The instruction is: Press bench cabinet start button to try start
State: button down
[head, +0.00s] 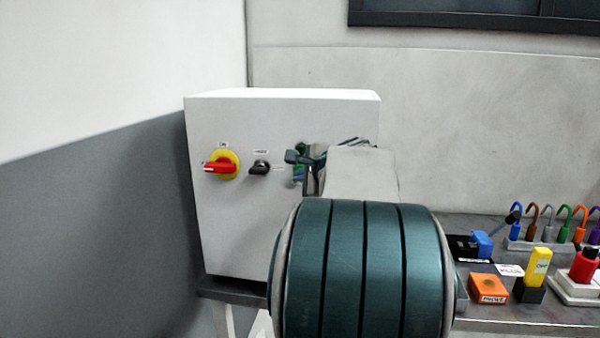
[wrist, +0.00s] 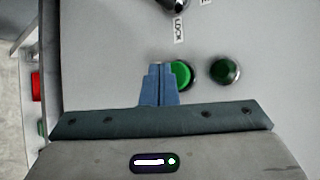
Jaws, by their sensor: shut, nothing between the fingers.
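The bench cabinet (head: 230,240) is a white box at the left end of the bench. In the wrist view its panel (wrist: 110,50) carries a bright green button (wrist: 182,73) and a darker green button (wrist: 224,71) to its right. I cannot read which one is start. My gripper (wrist: 160,68) is shut and empty, its blue fingertips overlapping the left edge of the bright green button in the picture. I cannot tell whether they touch it. In the head view my gripper (head: 305,158) is at the panel and my arm hides much of the cabinet's right part.
A red and yellow rotary switch (head: 220,167) and a black selector knob (head: 259,168) sit left of my gripper.

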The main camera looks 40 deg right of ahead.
jog(key=shift+w+d, duration=0.1)
jog(key=shift+w, duration=0.05)
jog(key=shift+w+d, duration=0.15)
jog(key=shift+d, duration=0.1)
jog(key=shift+w+d, duration=0.3)
jog(key=shift+d, duration=0.05)
dwell(1.0)
jog(key=shift+s+a, duration=0.1)
jog(key=shift+a, duration=0.05)
jog(key=shift+s+a+b, duration=0.35)
jog(key=shift+s+a, duration=0.15)
jog(key=shift+a, duration=0.05)
jog(key=s+a+b, duration=0.1)
jog(key=s+a, duration=0.2)
jog(key=shift+s+a+b, duration=0.1)
jog(key=shift+a+b, duration=0.3)
